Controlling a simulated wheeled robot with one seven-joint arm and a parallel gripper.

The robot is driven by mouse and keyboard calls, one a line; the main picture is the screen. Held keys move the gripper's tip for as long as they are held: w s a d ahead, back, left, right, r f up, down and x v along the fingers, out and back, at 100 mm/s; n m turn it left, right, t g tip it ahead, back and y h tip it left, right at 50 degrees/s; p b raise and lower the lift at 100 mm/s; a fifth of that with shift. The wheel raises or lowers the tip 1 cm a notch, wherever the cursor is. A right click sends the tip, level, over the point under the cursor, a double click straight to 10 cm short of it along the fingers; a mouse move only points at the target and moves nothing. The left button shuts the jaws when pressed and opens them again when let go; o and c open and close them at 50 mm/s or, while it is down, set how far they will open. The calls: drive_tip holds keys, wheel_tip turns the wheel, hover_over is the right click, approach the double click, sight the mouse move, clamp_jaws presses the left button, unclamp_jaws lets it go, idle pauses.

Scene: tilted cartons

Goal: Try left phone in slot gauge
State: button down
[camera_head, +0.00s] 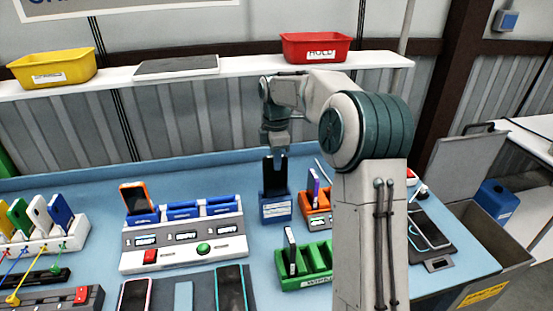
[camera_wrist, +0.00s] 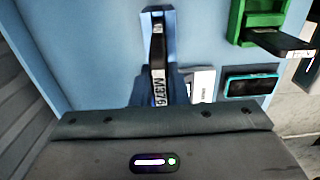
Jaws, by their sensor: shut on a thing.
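A dark phone (camera_head: 275,174) stands upright under my gripper (camera_head: 275,150), which is shut on its upper end. The phone's lower end meets the top of the blue slot gauge (camera_head: 277,210), a small block with a white label on its front. How deep the phone sits in the slot cannot be told. In the wrist view the phone (camera_wrist: 158,50) appears edge-on, with a white label reading M376, between the blue walls of the gauge (camera_wrist: 143,90). The fingertips are mostly hidden.
A grey tester (camera_head: 185,245) with blue cradles and an orange phone (camera_head: 137,198) stands left of the gauge. A green rack (camera_head: 318,262) holding a phone is in front. An orange tray (camera_head: 317,222) is close right. A shelf (camera_head: 235,68) with yellow and red bins runs behind.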

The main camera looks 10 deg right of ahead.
drive_tip(key=shift+f, duration=0.85)
idle(7.2)
